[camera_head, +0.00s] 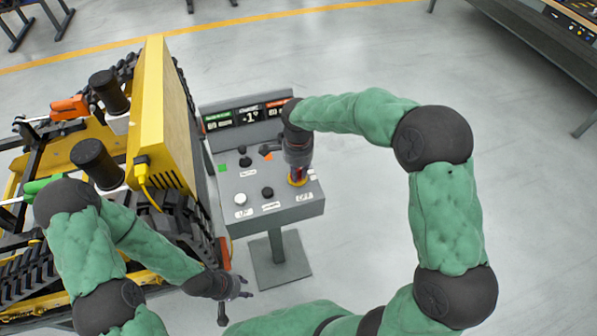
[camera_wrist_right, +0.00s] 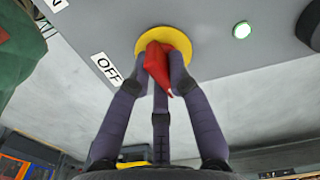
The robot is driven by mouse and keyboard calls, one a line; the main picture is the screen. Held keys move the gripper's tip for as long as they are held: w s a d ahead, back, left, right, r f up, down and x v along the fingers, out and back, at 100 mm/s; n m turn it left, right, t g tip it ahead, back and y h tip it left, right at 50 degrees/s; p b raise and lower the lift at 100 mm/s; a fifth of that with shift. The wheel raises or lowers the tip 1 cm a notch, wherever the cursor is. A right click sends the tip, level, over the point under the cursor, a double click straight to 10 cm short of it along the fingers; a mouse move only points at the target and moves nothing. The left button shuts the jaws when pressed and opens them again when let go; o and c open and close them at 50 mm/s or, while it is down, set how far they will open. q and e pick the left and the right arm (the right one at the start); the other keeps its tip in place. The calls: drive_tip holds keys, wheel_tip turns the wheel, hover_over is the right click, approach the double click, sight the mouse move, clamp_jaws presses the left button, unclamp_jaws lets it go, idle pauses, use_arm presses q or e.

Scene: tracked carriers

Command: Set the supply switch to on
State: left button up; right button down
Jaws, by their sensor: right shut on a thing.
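The supply switch is a red handle (camera_wrist_right: 159,66) on a round yellow plate (camera_wrist_right: 178,38), at the right side of the grey control console (camera_head: 231,186). An "OFF" label (camera_wrist_right: 107,69) sits beside the yellow plate, and part of another label ending in "N" (camera_wrist_right: 55,4) shows farther off. My right gripper (camera_head: 298,172) is shut on the red handle, with its fingers around it; in the wrist view (camera_wrist_right: 160,80) they partly hide it. My left gripper (camera_head: 243,286) hangs in front of the console with its fingers spread, empty.
The console also carries black knobs, a white button (camera_head: 240,199) and a small display (camera_head: 249,116). A yellow tracked carrier (camera_head: 157,110) stands close on the console's left. Bare floor (camera_head: 360,210) lies to its right. A dark bench (camera_head: 540,40) is at the far right.

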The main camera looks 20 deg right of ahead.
drive_tip(key=shift+m, duration=1.1)
drive_tip(key=c, duration=1.1)
unclamp_jaws()
drive_tip(key=shift+c, duration=0.2)
drive_tip(key=shift+r, duration=0.1)
wheel_tip(320, 180, up, 12)
